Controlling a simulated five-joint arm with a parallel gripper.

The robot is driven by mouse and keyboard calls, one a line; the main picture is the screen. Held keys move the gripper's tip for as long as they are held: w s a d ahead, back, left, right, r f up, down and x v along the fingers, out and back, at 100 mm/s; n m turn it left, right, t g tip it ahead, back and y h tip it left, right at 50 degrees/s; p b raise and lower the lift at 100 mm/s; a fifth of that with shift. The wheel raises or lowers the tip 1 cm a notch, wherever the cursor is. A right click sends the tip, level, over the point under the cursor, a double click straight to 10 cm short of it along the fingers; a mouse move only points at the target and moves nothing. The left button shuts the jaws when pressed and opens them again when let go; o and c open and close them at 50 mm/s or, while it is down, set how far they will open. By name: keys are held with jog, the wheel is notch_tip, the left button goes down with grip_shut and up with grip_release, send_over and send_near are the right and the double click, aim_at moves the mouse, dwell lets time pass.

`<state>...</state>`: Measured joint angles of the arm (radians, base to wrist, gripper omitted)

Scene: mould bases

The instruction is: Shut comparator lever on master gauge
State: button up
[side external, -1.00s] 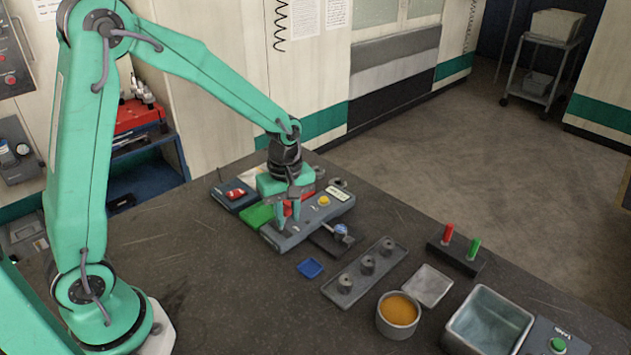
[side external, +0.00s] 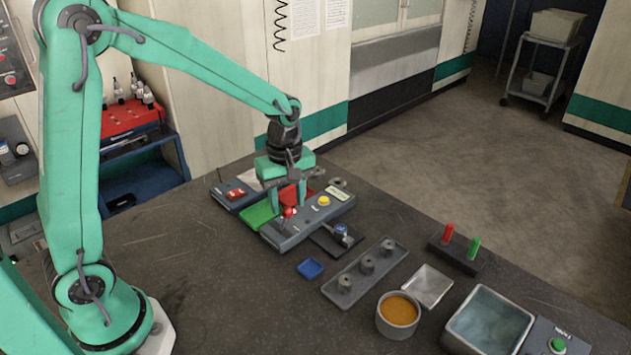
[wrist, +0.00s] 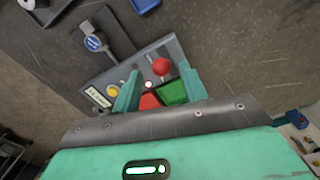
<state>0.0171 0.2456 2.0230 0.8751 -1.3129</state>
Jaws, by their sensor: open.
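A grey box (side external: 312,222) with a yellow button (side external: 324,201) and a pale label stands on the dark bench. A lever with a red ball knob (side external: 288,212) rises from its left part; the knob also shows in the wrist view (wrist: 161,66). My gripper (side external: 289,201) is open just above and behind the knob. In the wrist view the knob lies between and slightly beyond the fingertips, with gaps on both sides. A small blue-faced dial (side external: 341,229) sits on a dark stand in front of the box. The lever's lower end is hard to make out.
A green tray (side external: 258,215) and a red tray lie behind the box. A blue dish (side external: 310,268), a grey rack with several pegs (side external: 330,286) and an orange-filled cup (side external: 398,312) stand nearer. Bare bench (side external: 190,250) lies to the left.

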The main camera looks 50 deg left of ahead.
jog(key=shift+r, duration=2.05)
jog(key=shift+r, duration=0.1)
jog(key=shift+s+r+m, duration=0.3)
jog(key=shift+s+r, duration=0.05)
jog(key=shift+r, duration=0.1)
jog(key=s+r+m+t, duration=0.2)
jog(key=s+r+m, duration=0.2)
jog(key=s+m, duration=0.3)
jog(key=s+r+m+t, duration=0.3)
jog(key=s+r+m, duration=0.1)
jog(key=s+m, duration=0.3)
jog(key=shift+s+a+t, duration=0.3)
jog(key=shift+s+a, duration=0.05)
jog(key=shift+s, duration=0.6)
